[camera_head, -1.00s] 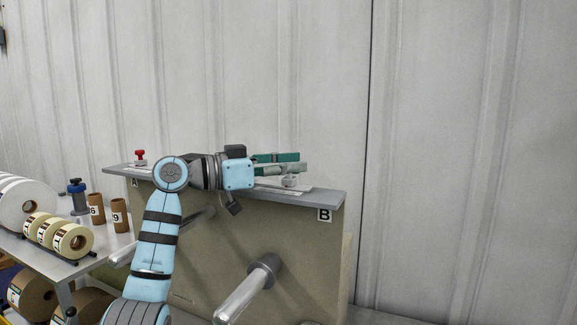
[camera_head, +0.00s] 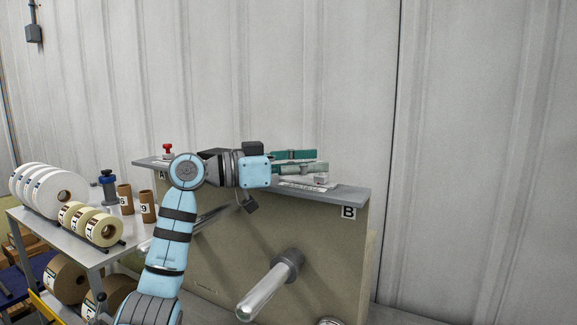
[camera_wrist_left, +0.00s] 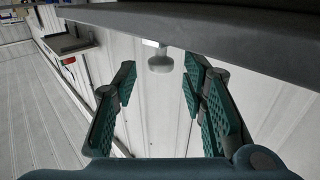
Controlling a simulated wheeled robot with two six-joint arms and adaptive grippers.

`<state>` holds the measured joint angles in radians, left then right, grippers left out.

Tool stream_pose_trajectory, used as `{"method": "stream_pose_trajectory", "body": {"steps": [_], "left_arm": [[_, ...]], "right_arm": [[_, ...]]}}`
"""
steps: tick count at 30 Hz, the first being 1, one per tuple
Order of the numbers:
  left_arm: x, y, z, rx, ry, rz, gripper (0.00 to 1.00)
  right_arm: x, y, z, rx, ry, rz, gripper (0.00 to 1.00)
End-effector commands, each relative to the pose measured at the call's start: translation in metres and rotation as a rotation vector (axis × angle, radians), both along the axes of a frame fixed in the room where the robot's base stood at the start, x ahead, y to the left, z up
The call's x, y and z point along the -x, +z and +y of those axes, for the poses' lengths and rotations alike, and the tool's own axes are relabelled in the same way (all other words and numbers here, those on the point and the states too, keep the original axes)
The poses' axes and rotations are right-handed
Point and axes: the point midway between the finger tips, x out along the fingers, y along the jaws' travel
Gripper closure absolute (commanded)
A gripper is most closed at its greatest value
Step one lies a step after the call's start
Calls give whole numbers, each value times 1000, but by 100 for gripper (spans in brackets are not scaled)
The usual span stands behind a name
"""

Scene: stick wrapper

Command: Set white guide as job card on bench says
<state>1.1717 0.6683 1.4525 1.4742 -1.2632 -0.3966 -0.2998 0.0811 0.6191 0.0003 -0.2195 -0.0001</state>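A small pale knob, likely the white guide (camera_head: 321,179), stands on the grey top rail (camera_head: 345,193) of the tan machine, near the plate marked B. My left gripper (camera_head: 322,162) is level, with its green fingers pointing right, just above and behind the knob in the head view. In the left wrist view the fingers (camera_wrist_left: 160,74) are spread apart and empty. The knob (camera_wrist_left: 160,63) shows between their tips, with clear gaps on both sides. A pale strip (camera_head: 301,185) lies on the rail; I cannot read it. My right gripper is out of view.
A red knob (camera_head: 167,149) stands at the rail's left end. A metal spindle (camera_head: 268,289) sticks out of the machine's front below. A side table (camera_head: 95,252) at left holds white rolls (camera_head: 45,190), tan rolls (camera_head: 103,230) and brown cores (camera_head: 148,207).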

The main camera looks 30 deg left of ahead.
Motion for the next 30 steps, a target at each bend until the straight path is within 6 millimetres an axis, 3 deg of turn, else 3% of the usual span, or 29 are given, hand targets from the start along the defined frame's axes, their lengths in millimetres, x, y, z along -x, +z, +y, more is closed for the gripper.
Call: {"method": "stream_pose_trajectory", "body": {"steps": [4,10,27,30], "left_arm": [[31,-1,30,-5,8,1,61],[61,-1,56,-1,3,1,61],[66,1,59,0,1,0,61],[66,11,59,1,1,-1,61]], "right_arm": [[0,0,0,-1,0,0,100],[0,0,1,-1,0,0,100],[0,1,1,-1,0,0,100],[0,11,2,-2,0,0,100]]}}
